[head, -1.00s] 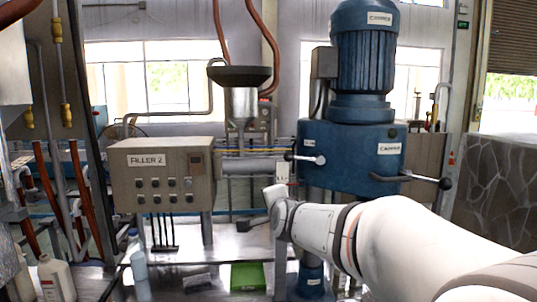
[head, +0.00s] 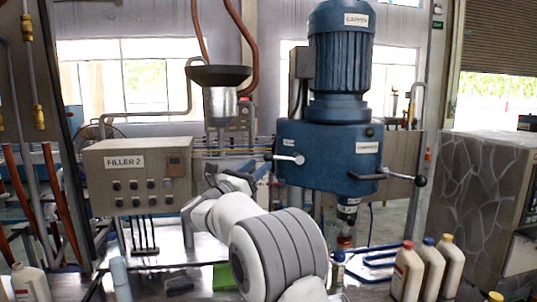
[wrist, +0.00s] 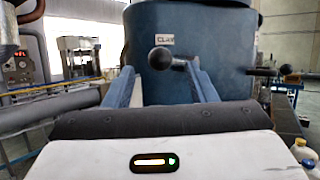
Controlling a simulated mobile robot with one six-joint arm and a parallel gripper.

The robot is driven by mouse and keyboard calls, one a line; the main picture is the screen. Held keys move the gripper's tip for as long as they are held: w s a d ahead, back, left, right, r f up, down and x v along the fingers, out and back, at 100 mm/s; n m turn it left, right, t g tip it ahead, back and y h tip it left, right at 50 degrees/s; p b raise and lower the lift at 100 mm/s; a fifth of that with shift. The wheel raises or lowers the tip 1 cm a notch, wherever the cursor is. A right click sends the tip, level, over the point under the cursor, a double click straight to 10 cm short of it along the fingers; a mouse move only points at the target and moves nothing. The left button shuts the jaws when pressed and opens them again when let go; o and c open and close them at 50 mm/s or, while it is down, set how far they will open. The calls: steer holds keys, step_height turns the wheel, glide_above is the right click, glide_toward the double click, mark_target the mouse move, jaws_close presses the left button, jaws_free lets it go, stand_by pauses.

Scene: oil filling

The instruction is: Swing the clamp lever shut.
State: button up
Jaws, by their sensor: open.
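The clamp lever (head: 287,158) is a short pale rod with a black knob on the left front of the blue capper head (head: 325,165). Its knob points left and stands clear of the body. In the wrist view the black knob (wrist: 160,58) shows between and just beyond my blue finger tips, below a partly readable label (wrist: 167,40). My gripper (head: 240,178) is open and empty, below and left of the knob in the head view. I cannot tell whether a finger touches the lever.
A second black-knobbed handle (head: 415,180) sticks out at the capper's right. The FILLER 2 box (head: 137,175) and a funnel (head: 219,100) stand left. Cream bottles (head: 428,270) stand at lower right. A green block (head: 223,276) lies on the bench.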

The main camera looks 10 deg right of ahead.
mark_target(265, 159)
steer(key=p+x, duration=0.3)
steer(key=x, duration=0.3)
steer(key=shift+d+r, duration=0.2)
steer(key=shift+w+d, duration=0.3)
steer(key=shift+r, duration=0.1)
steer(key=c, duration=0.6)
